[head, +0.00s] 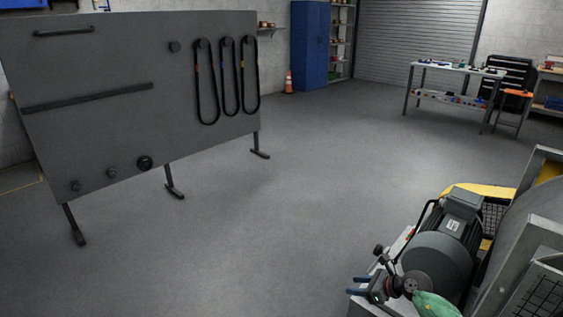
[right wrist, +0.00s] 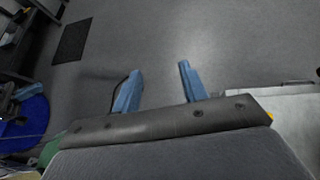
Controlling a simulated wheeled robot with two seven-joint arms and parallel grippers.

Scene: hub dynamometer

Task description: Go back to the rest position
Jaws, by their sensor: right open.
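My right gripper (head: 357,286) is at the lower right of the head view, in front of the grey electric motor (head: 463,213) of the machine. Its two blue fingers point left and stand apart. In the right wrist view the same gripper (right wrist: 160,72) is open, with only bare grey floor showing between its fingers. My left gripper is not in view.
A grey panel (head: 100,120) on feet stands at the left, with black belts (head: 207,85) hanging on it. The machine with its yellow part (head: 480,190) fills the lower right. The middle floor is clear. A workbench (head: 455,69) and a blue cabinet (head: 309,45) stand far back.

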